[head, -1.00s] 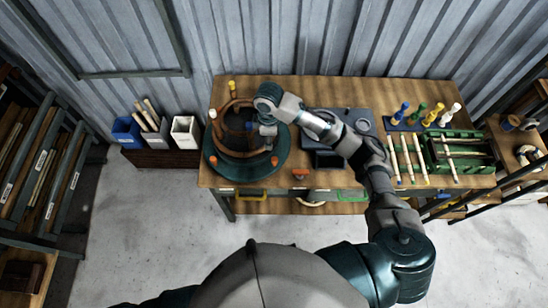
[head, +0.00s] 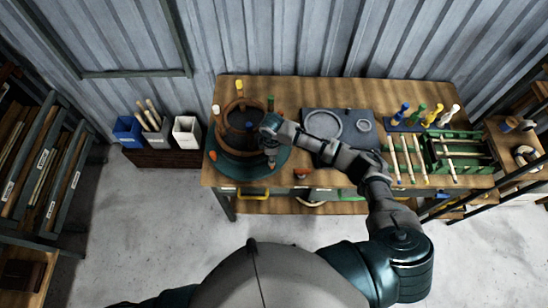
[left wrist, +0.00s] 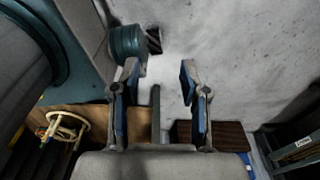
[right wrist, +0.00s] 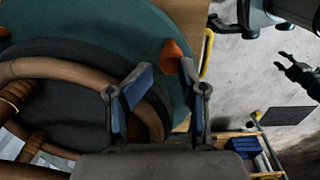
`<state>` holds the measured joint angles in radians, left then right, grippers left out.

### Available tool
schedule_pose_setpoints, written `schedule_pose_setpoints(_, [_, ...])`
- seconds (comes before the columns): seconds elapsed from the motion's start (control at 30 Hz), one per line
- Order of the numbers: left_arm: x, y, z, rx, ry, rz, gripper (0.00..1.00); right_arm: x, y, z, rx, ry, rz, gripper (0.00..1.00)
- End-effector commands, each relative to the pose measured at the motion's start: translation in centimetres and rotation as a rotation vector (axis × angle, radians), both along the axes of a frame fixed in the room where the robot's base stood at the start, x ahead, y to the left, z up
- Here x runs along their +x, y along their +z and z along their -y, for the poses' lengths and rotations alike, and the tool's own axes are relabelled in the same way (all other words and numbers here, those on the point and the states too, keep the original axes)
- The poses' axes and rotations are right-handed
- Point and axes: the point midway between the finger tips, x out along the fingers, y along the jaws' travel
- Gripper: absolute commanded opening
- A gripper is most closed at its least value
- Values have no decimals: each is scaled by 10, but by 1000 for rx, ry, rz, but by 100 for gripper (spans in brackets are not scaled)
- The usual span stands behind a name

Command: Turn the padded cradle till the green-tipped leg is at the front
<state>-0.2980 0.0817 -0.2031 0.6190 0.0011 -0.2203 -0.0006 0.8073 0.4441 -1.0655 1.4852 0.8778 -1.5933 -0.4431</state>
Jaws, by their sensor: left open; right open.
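The padded cradle (head: 238,128), a brown wooden frame with a dark padded middle, stands on a round teal turntable (head: 229,168) at the bench's left. A yellow-tipped leg (head: 239,86) is at the back, a white-tipped one (head: 215,109) at the left. The green-tipped leg (head: 271,103) is at the back right. My left gripper (left wrist: 160,70) is open and empty.
A dark plate with rings (head: 338,127) lies right of the turntable. A small orange-red item (head: 302,173) is at the bench's front edge. A rack of coloured pegs (head: 405,124) and a green crate (head: 460,158) stand at the right. Another orange peg (head: 213,155) is on the turntable's left.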

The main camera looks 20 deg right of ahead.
Motion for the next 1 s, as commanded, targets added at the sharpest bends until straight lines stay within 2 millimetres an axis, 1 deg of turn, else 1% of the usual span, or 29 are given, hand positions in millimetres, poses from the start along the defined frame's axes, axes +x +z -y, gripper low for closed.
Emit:
schedule_pose_setpoints(0.03, [0,-1,-1,2,0,-1,45,-6,-14,6,-6,0,-20,38])
schedule_pose_setpoints(0.1, [0,-1,-4,4,0,0,45,-6,-20,10,-4,-1,-22,38])
schedule_pose_setpoints(0.27, [-2,-1,-9,11,2,-3,45,-7,-24,19,1,-2,-23,38])
schedule_pose_setpoints(0.4, [-2,-1,-4,5,3,-3,45,-8,-24,18,-3,-3,-26,38])
schedule_pose_setpoints(0.43, [-2,-1,-1,1,4,-2,45,-8,-24,17,-4,-3,-26,51])
schedule_pose_setpoints(0.53, [1,-1,10,-11,6,2,45,-9,-23,11,-9,-2,-26,26])
schedule_pose_setpoints(0.63, [2,0,16,-19,5,4,45,-10,-22,8,-13,-1,-26,1])
schedule_pose_setpoints(0.77, [2,0,12,-14,4,4,45,-9,-22,5,-16,0,-25,0])
schedule_pose_setpoints(1.0, [-2,-1,-9,11,2,-3,45,-7,-24,9,-8,-1,-24,0])
